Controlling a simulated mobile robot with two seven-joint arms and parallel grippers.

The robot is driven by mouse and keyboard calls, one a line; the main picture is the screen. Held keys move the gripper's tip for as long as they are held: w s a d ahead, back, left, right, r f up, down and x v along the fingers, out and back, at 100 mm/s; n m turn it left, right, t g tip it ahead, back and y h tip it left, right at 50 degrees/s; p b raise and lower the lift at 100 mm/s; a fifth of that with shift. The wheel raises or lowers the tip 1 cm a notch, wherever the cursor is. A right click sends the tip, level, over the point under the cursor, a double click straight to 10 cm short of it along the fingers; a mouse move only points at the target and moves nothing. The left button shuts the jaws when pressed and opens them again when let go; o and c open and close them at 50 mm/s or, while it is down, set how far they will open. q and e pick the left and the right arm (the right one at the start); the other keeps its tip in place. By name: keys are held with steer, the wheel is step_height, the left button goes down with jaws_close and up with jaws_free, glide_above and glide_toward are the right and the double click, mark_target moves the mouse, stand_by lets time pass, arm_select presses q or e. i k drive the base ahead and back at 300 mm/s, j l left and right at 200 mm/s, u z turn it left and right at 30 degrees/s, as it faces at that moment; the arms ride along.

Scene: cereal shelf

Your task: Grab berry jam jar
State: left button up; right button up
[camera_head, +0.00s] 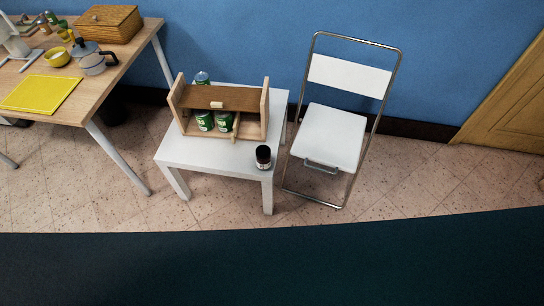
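A small dark jar with a light band near its top (263,157) stands upright on the front right part of a small white table (200,155). It looks like the berry jam jar, but its label is too small to read. Nothing touches it. Neither of my grippers is in view.
A wooden shelf box (217,103) with green cans (205,121) stands behind the jar on the white table. A white folding chair (333,132) stands to the right. A wooden desk (120,55) with a yellow mat (40,93) and pots is at left. Floor in front is clear.

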mark_target(262, 164)
steer(key=i+l+u, duration=0.2)
steer(key=l+u, duration=0.2)
steer(key=l, duration=0.75)
steer(key=l+u, duration=0.45)
steer(key=l, duration=0.75)
